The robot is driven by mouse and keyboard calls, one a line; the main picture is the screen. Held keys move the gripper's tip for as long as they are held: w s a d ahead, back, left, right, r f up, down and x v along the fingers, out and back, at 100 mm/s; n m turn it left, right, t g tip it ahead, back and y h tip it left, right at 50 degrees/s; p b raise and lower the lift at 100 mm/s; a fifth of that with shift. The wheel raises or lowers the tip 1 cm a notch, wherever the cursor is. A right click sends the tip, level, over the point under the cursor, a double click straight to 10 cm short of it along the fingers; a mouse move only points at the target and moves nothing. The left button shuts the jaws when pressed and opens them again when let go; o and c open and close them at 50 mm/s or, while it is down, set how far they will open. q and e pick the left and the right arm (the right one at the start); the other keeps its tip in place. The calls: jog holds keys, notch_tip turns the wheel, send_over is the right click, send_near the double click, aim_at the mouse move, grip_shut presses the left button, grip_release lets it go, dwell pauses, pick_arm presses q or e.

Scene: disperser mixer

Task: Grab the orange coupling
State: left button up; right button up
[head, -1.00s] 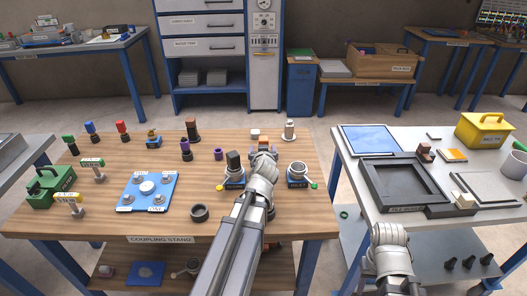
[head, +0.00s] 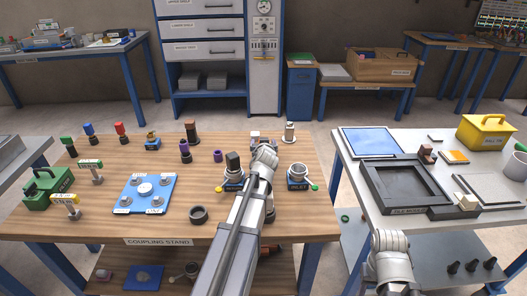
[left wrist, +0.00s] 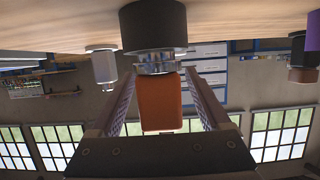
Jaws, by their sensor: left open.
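The orange coupling (left wrist: 161,103) shows in the left wrist view, where the picture is upside down. It lies between the two fingers of my left gripper (left wrist: 160,78), which is open, with a small gap visible on each side. A silvery metal collar (left wrist: 155,60) and a thick dark piece (left wrist: 152,25) adjoin the coupling, toward the wooden surface. In the head view my left arm covers the coupling and the left fingers. My right arm shows at the lower right, but its fingers are not visible.
The wooden coupling stand (head: 110,225) holds a blue plate (head: 160,183), a dark ring (head: 198,214), purple pieces (head: 217,156), a green case (head: 45,190) and a pilot fixture (head: 298,178). Another table (head: 360,180) is to the right.

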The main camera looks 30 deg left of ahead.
pick_arm(q)
jog(key=shift+c, duration=0.5)
grip_shut()
